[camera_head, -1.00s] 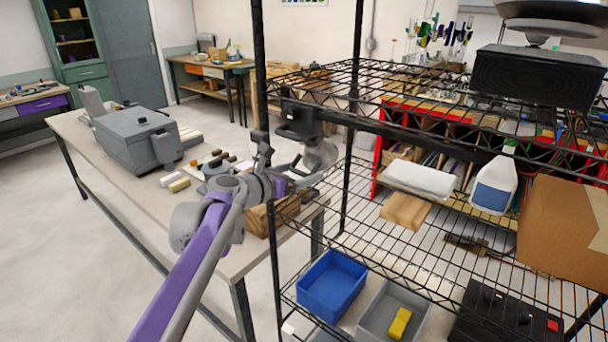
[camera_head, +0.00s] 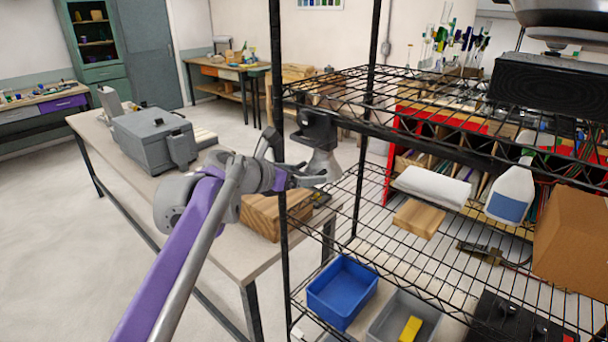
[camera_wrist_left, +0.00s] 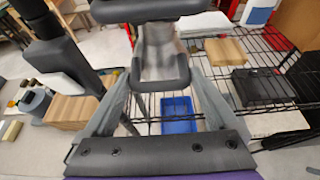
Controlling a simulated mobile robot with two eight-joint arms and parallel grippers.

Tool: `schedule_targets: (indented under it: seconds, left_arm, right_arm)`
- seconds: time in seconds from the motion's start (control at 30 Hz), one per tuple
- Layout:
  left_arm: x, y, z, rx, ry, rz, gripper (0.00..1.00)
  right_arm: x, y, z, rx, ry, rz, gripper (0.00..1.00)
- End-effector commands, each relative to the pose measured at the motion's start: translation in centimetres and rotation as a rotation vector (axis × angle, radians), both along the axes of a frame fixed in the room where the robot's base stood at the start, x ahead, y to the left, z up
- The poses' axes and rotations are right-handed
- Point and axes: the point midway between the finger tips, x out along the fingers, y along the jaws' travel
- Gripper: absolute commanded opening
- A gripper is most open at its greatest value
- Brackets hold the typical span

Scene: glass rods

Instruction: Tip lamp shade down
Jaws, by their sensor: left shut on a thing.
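The lamp shade (camera_head: 322,166) is a grey cone hanging under a black lamp head (camera_head: 318,125) beside the shelf's front post. It shows in the wrist view (camera_wrist_left: 160,58) at top centre, wide end toward my gripper. My left gripper (camera_head: 302,174) reaches in from the left and is shut on the shade's lower rim. In the wrist view its two fingers (camera_wrist_left: 162,88) run up along either side of the shade; the exact contact is partly hidden. My right gripper is not in view.
The black wire shelf (camera_head: 440,130) has a post close to my left gripper. It carries a blue bin (camera_head: 342,290), a spray bottle (camera_head: 512,192) and a cardboard box (camera_head: 570,240). A wooden block (camera_head: 272,214) sits on the table below my arm.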

Motion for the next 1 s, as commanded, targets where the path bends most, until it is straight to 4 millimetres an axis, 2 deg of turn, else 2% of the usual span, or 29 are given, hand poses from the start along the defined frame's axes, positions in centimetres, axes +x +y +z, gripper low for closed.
schedule_targets:
  seconds: [0.37, 0.4, 0.43, 0.77, 1.0]
  left_arm:
    - [0.1, 0.1, 0.4, -0.004, -0.003, 0.006, 0.0]
    - [0.1, 0.1, 0.4, -0.005, -0.004, 0.006, 0.95]
    - [0.1, 0.1, 0.4, -0.004, -0.003, 0.006, 1.0]
    - [-0.4, 0.4, 0.4, -0.002, -0.001, 0.004, 1.0]
    - [-3.4, 2.8, 1.9, -0.002, -0.001, 0.007, 1.0]
  right_arm:
    - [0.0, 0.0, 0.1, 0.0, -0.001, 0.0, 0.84]
    - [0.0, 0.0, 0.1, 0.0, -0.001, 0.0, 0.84]
    - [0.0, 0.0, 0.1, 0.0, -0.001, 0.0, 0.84]
    - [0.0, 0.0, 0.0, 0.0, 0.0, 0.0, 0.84]
    - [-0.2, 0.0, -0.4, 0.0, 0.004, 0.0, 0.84]
